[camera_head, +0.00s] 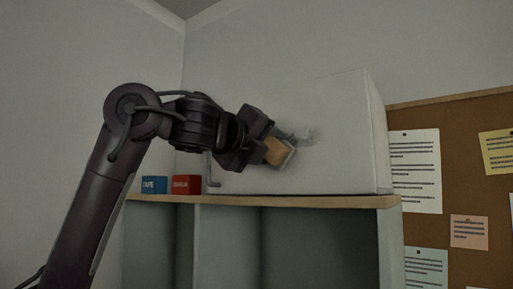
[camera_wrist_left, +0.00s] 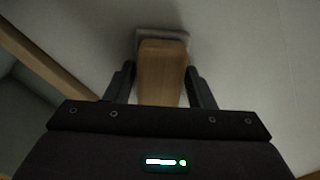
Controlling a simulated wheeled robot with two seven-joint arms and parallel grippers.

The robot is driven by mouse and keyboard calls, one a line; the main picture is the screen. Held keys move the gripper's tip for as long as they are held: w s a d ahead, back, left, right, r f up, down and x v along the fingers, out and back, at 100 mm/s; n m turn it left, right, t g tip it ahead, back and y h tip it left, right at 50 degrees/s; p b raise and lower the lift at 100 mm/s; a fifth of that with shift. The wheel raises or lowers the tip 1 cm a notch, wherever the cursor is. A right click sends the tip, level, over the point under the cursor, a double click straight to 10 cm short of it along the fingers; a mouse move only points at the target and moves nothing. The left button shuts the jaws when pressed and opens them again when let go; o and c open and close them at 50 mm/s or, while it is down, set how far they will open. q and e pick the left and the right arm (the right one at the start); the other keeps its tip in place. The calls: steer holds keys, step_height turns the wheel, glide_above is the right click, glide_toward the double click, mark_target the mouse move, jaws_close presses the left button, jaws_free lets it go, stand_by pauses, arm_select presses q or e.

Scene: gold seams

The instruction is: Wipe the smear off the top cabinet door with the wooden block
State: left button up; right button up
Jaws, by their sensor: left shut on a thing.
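The top cabinet door (camera_head: 345,150) is the pale front of a white box-like cabinet on top of the shelf unit. A dark grey smear (camera_head: 305,135) shows on it, partly hidden behind my left gripper and the block. My left gripper (camera_head: 266,146) is shut on the wooden block (camera_head: 276,151), which has a pale pad on its far end. In the left wrist view the block (camera_wrist_left: 161,75) sits between both fingers, its pad at or very near the door surface; I cannot tell whether it touches. My right gripper is in neither view.
A grey bent handle (camera_head: 211,170) is at the door's left side. A blue box (camera_head: 154,185) and a red box (camera_head: 186,185) stand on the wooden shelf top (camera_head: 300,201) below left. A cork board (camera_head: 460,190) with pinned papers hangs at right.

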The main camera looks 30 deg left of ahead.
mark_target(289, 146)
arm_select(q)
steer(key=shift+s+d, duration=0.25)
steer(key=shift+d, duration=1.6)
steer(key=shift+s+d, duration=0.25)
steer(key=shift+d, duration=1.55)
steer(key=shift+s+d, duration=0.25)
steer(key=shift+d, duration=1.6)
steer(key=shift+w+a, duration=0.2)
steer(key=shift+a, duration=1.05)
steer(key=shift+w+a, duration=0.15)
steer(key=shift+a, duration=1.1)
steer(key=shift+w+a, duration=0.2)
steer(key=shift+a, duration=1.05)
steer(key=shift+w+a, duration=0.25)
steer(key=shift+a, duration=1.35)
steer(key=shift+w+a, duration=0.2)
steer(key=shift+a, duration=1.4)
steer(key=s+b, duration=0.1)
steer(key=s, duration=0.5)
steer(key=shift+a, duration=0.3)
steer(key=shift+w, duration=0.1)
